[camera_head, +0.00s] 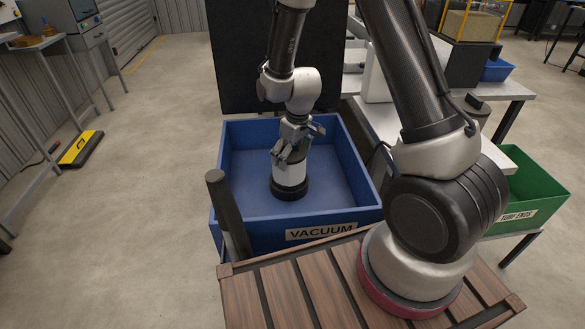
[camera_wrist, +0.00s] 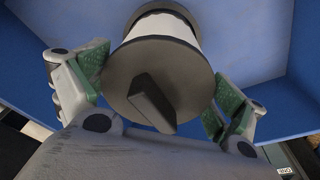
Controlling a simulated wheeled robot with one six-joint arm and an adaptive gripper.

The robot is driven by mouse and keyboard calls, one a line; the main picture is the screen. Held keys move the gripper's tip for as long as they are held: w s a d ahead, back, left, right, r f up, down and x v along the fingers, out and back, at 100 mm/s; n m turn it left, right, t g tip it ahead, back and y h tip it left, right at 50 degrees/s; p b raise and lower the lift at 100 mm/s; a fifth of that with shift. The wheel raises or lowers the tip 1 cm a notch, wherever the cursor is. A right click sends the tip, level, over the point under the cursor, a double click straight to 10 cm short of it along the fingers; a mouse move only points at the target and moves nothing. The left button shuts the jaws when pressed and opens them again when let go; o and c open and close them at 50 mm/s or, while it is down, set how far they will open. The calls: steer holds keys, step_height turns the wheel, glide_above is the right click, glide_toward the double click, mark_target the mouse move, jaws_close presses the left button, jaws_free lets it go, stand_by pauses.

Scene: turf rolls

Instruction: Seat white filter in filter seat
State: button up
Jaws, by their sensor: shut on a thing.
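The white filter (camera_head: 290,173) is a white cylinder standing about upright inside the blue bin labelled VACUUM (camera_head: 369,216). In the wrist view the filter (camera_wrist: 163,28) has a dark grey cap with a raised bar handle facing me. My gripper (camera_head: 293,152) is above the filter, its green-padded fingers on either side of the cap, shut on it; it also shows in the wrist view (camera_wrist: 163,82). A black round base (camera_head: 290,189) is at the filter's lower end. I cannot tell whether this is the filter seat or the filter's own lower rim. The filter hides anything beneath it.
The bin's walls surround the filter, with bare floor around it inside. A dark post (camera_head: 227,212) rises at the bin's front left. A slatted wooden pallet (camera_head: 285,295) lies in front. A green bin (camera_head: 537,187) and grey tables stand at right.

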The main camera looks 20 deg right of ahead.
steer(key=shift+f, duration=2.15)
steer(key=shift+f, duration=0.1)
steer(key=o, duration=0.9)
steer(key=r, duration=0.4)
steer(key=s+r, duration=0.1)
steer(key=r, duration=0.3)
steer(key=d+r, duration=0.1)
steer(key=r, duration=0.3)
steer(key=shift+s+r, duration=0.2)
steer(key=shift+s, duration=0.05)
steer(key=s+d+r+m+t, duration=0.1)
steer(key=s+d+r+m, duration=0.15)
steer(key=s+r, duration=0.35)
steer(key=s+d+r+m, duration=0.1)
steer(key=s+d+r, duration=0.25)
steer(key=r, duration=0.35)
steer(key=s+d+r+m+t, duration=0.1)
steer(key=s+d+r, duration=0.35)
steer(key=r, duration=0.25)
steer(key=s+d+r, duration=0.1)
steer(key=s, duration=0.2)
steer(key=s+d+r+m, duration=0.1)
steer(key=s, duration=0.2)
steer(key=s+d+r+m+h, duration=0.1)
steer(key=s, duration=0.3)
steer(key=shift+r+t, duration=0.15)
steer(key=shift+t, duration=0.25)
